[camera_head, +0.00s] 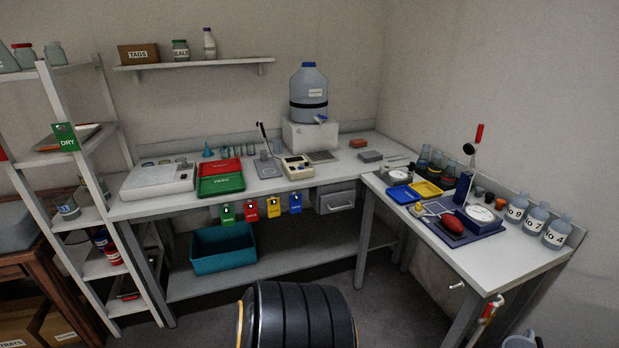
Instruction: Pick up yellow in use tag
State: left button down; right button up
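A yellow tag (274,210) hangs at the front edge of the back bench, in a row of coloured tags. A red tag (250,210) hangs to its left and a blue tag (295,203) to its right. A green tag (228,214) hangs at the left end of the row. The print on the yellow tag is too small to read. Neither of my grippers shows in the head view.
A teal bin (222,249) stands on the lower shelf below the tags. A grey drawer (336,198) is to their right. Red and green trays (220,185) and a scale (297,167) sit on the bench above. Open floor (395,310) lies in front.

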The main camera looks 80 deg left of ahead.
aim_at(273, 210)
jog(key=u, duration=2.9)
jog(key=i+j+z, duration=0.25)
jog(key=i+j, duration=1.2)
jog(key=i, duration=0.1)
